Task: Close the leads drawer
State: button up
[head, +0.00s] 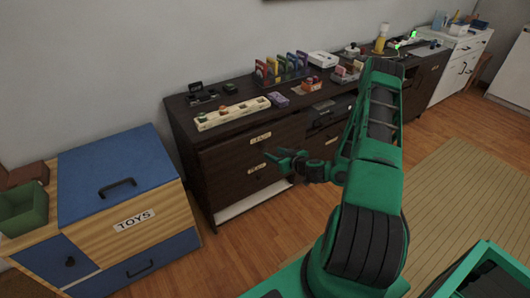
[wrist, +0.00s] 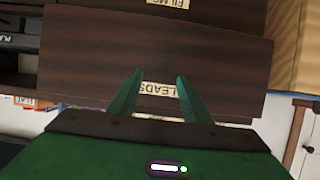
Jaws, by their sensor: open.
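The leads drawer (head: 228,152) is the upper dark wood drawer at the left end of the long cabinet. In the wrist view its front (wrist: 85,72) fills the middle and looks nearer than the front beside it, so it seems to stand out a little; how far I cannot tell. Its pale LEADS label (wrist: 157,88) shows between my fingers. My gripper (head: 272,160) is open and empty in front of the drawers, with its fingertips (wrist: 158,78) toward the leads front. I cannot tell whether they touch it.
A second drawer with a FILMS label (wrist: 168,3) lies below the leads drawer. A blue and wood toys chest (head: 120,185) stands to the left. The cabinet top (head: 225,113) carries several small items. Wooden floor (head: 240,240) is clear in front.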

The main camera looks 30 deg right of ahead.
aim_at(265, 149)
jog(key=x, duration=0.7)
jog(key=shift+w+f, duration=0.15)
jog(key=shift+w, duration=0.05)
grip_shut()
